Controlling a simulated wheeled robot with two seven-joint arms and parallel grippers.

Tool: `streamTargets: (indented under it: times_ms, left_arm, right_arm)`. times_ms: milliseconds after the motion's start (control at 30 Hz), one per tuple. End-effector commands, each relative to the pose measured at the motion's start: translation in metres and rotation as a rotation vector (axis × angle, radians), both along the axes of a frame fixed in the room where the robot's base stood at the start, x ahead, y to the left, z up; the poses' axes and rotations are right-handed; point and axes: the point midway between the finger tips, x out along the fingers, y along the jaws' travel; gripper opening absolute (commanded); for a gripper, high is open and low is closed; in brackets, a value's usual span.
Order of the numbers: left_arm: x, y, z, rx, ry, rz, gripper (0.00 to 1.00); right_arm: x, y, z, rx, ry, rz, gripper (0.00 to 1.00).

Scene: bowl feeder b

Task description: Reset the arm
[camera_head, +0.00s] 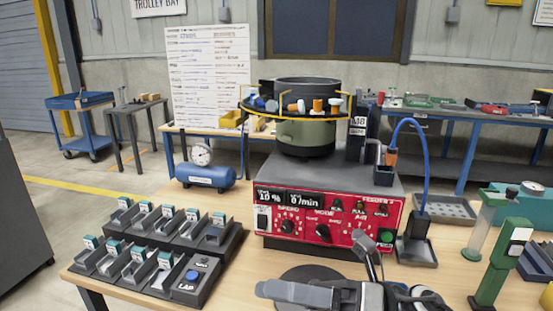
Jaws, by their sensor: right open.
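My right gripper (312,264) is at the bottom centre, low in front of the red feeder control panel (328,214). One grey finger points left and the other points up toward the panel, with a wide gap between them. The jaws are open and I see nothing held in them. The gripper covers part of a dark round disc (303,272) on the table; I cannot tell whether it touches it. The rest of my right arm runs out of the bottom edge. My left gripper is not in view.
A bowl feeder (308,136) with a yellow-railed ring stands behind the panel. Racks of small bins (165,245) fill the table's left side. A blue air tank (206,175) stands behind them.

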Motion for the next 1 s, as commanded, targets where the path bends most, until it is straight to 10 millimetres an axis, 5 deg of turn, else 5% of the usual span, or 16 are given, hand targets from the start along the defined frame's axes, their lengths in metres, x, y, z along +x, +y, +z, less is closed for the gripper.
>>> streamTargets:
  times_ms: [133, 267, 400, 533, 700, 1000]
  left_arm:
    - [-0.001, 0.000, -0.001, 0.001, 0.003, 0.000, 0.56]
    - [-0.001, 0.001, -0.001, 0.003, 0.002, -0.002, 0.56]
    - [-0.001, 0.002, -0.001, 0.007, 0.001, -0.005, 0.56]
    - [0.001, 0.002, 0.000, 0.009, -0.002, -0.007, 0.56]
    - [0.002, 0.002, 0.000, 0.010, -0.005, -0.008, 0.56]
    - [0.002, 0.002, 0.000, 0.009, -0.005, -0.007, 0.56]
  right_arm:
    - [0.041, -0.033, -0.032, 0.383, 0.679, -0.277, 0.54]
    - [0.054, -0.080, -0.115, 0.665, 1.269, -0.517, 0.54]
    - [0.024, -0.114, -0.207, 0.879, 1.754, -0.720, 0.54]
    - [-0.019, -0.130, -0.267, 1.014, 2.068, -0.862, 0.54]
    - [-0.058, -0.136, -0.304, 1.101, 2.276, -0.960, 0.54]
    - [-0.065, -0.137, -0.310, 1.116, 2.316, -0.979, 0.54]
